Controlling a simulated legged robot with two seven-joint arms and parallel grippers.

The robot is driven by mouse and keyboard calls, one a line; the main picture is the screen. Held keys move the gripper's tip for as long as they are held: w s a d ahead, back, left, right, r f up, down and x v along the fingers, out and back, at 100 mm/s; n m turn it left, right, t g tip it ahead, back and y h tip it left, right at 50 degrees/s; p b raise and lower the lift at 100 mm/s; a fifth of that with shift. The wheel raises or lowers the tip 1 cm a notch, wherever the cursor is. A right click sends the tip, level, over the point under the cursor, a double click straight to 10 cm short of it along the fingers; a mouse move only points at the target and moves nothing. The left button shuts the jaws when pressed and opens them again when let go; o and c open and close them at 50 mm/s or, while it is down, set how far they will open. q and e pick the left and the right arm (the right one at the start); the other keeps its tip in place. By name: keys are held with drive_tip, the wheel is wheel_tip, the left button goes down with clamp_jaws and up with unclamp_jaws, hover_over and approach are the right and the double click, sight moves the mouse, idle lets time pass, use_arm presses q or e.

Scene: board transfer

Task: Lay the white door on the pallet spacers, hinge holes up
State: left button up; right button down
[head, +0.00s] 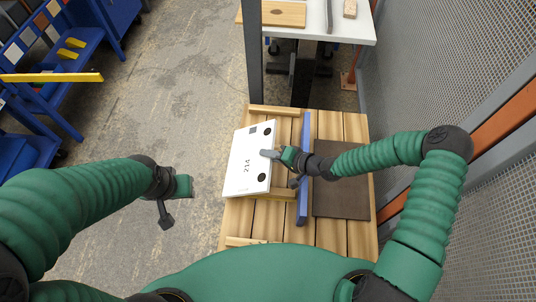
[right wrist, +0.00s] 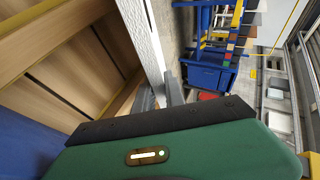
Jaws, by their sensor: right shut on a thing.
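The white door (head: 242,165), marked 214, is over the left part of the wooden pallet (head: 355,126). Its two dark round hinge holes face up, near its right edge. My right gripper (head: 271,154) is shut on that right edge; the door's edge also shows in the right wrist view (right wrist: 143,38). Wooden spacers show at the far end (head: 280,111), beside the door's near end (head: 283,194) and at the near left (head: 243,241). I cannot tell whether the door touches them. My left gripper (head: 182,188) is left of the pallet, apart from the door; its jaws are unclear.
A blue bar (head: 304,205) runs along the pallet right of the door, with a brown panel (head: 340,195) beyond it. A white table (head: 349,28) and a grey post (head: 253,60) stand behind. Blue racks (head: 40,95) are at left; mesh fencing (head: 440,75) closes the right. Floor between is clear.

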idle(0.3)
drive_tip(key=shift+f+b, duration=0.1)
drive_tip(key=shift+b, duration=0.2)
drive_tip(key=c, duration=1.3)
unclamp_jaws()
drive_tip(key=shift+s+d, duration=0.1)
drive_tip(key=shift+d, duration=0.05)
